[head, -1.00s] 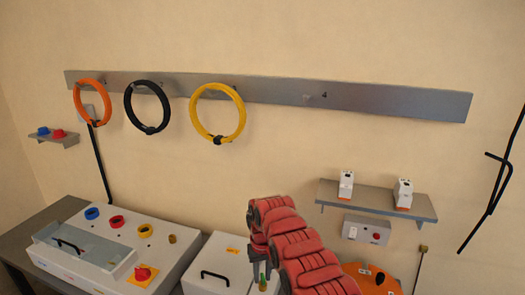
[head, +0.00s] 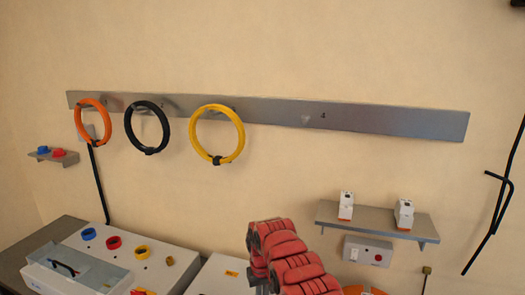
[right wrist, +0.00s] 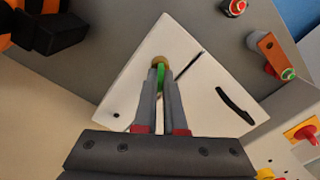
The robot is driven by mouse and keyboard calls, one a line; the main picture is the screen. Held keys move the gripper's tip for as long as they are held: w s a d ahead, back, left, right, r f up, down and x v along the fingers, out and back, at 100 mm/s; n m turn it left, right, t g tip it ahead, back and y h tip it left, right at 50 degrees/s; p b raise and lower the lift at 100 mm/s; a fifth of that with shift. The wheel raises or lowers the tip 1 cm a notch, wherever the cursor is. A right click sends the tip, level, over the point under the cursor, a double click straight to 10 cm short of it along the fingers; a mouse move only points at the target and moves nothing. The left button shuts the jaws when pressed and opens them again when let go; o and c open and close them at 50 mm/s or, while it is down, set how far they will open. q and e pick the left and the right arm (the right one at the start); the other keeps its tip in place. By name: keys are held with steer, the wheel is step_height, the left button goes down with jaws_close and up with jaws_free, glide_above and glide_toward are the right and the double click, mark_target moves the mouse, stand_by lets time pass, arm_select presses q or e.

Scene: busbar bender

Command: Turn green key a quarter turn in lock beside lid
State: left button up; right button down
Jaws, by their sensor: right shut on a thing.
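In the right wrist view my right gripper (right wrist: 161,84) is shut on the green key (right wrist: 160,76), which shows as a thin green strip between the fingers. The key is at the round brass lock (right wrist: 157,62) on the white box top. Beside it is the lid (right wrist: 205,95) with a black handle (right wrist: 235,105). The fingers hide most of the key, so its turn angle is hard to tell. In the head view the white box (head: 212,278) is partly cut off by the lower edge, and the key is out of view. My left gripper is not in view.
A control panel (head: 155,262) with coloured rings stands at the left. A wall shelf (head: 375,222) with two white devices is right of my arm. Orange, black and yellow coils (head: 217,135) hang on a rail (head: 390,121). An orange-and-black thing (right wrist: 40,25) is near the gripper.

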steer(key=shift+r+m+p, duration=0.15)
steer(key=shift+m+p, duration=0.25)
steer(key=shift+m, duration=0.5)
steer(key=shift+s+m, duration=0.15)
steer(key=shift+m, duration=1.85)
steer(key=shift+a+f+m+b, duration=0.1)
steer(key=shift+f+m+b, duration=0.15)
steer(key=shift+m+b, duration=0.35)
steer(key=c, duration=1.4)
jaws_free()
steer(key=shift+m, duration=0.6)
steer(key=o, duration=0.5)
steer(key=shift+r, duration=0.15)
